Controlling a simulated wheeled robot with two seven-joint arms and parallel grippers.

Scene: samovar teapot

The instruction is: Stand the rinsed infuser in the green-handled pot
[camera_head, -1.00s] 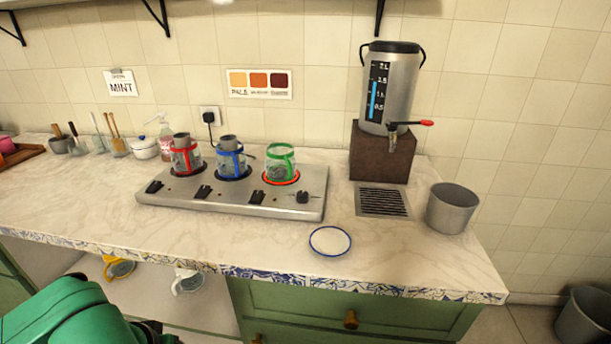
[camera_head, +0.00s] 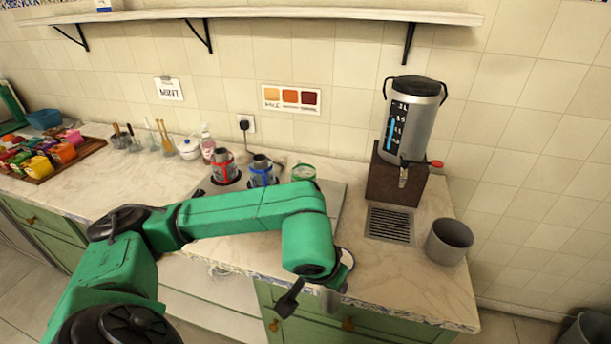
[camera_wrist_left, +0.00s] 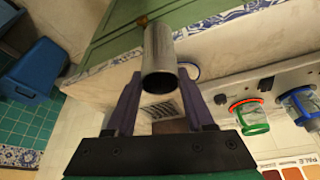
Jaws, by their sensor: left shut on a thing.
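My left gripper (camera_head: 312,294) is low in front of the counter's front edge in the head view. In the left wrist view its two fingers (camera_wrist_left: 160,98) are shut on the infuser (camera_wrist_left: 158,55), a grey metal cylinder with its open end toward the camera. The infuser shows only partly in the head view (camera_head: 328,301). The green-handled pot (camera_head: 304,172) is a glass pot on the right burner of the stove, apart from the gripper and partly hidden behind my arm. It also shows in the left wrist view (camera_wrist_left: 252,118). My right gripper is out of view.
Red-handled (camera_head: 223,166) and blue-handled (camera_head: 262,171) pots stand left on the stove (camera_head: 331,190), each with a metal cylinder inside. The samovar (camera_head: 408,120), drain grate (camera_head: 390,225) and grey bin (camera_head: 449,241) are to the right. A shelf (camera_head: 300,15) runs above.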

